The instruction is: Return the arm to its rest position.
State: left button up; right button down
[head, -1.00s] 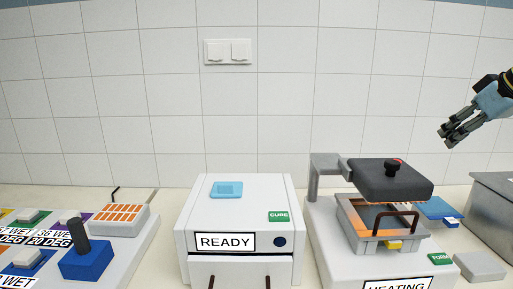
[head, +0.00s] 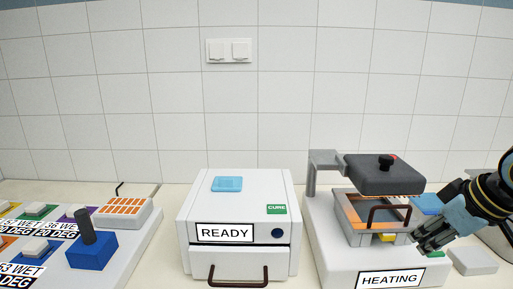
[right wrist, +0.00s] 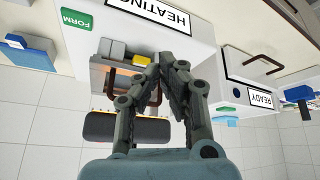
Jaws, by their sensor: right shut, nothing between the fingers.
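My right gripper (head: 430,240) is in the head view at the right, in front of the right side of the machine labelled HEATING (head: 391,279). Its fingers are shut with nothing between them. In the right wrist view its fingertips (right wrist: 172,62) meet in front of that machine, which appears upside down. The gripper hides most of the green FORM button in the head view; the button (right wrist: 77,19) shows clearly in the right wrist view. My left gripper is not in view.
The heating machine has a dark raised lid (head: 384,174) and a brown handle (head: 389,213). The white READY box (head: 195,262) stands in the middle with a blue piece (head: 227,184) on top. A grey block (head: 472,261) lies at the right. Blue and orange items stand at left.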

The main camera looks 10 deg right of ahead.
jog(key=s+a+f+m+g+h, duration=0.1)
jog(key=s+a+f, duration=0.1)
jog(key=s+a, duration=0.6)
jog(key=s+a+f+m+g+h, duration=0.1)
jog(key=s+a+f, duration=0.2)
jog(key=s, duration=0.9)
notch_tip(320, 180, down, 34)
jog(key=d+g+b, duration=0.1)
jog(key=d+b, duration=0.1)
jog(key=b, duration=0.7)
jog(key=s+f+g+b, duration=0.1)
jog(key=s+f+b, duration=0.3)
jog(key=s+f, duration=0.5)
jog(key=s+d+f+b, duration=0.1)
jog(key=s+f+b, duration=0.3)
jog(key=s+f, duration=0.6)
notch_tip(320, 180, down, 7)
jog(key=shift+s+d+f+m+g+b, duration=0.2)
jog(key=shift+s+m+g+b, duration=0.1)
jog(key=shift+m+g+b, duration=0.1)
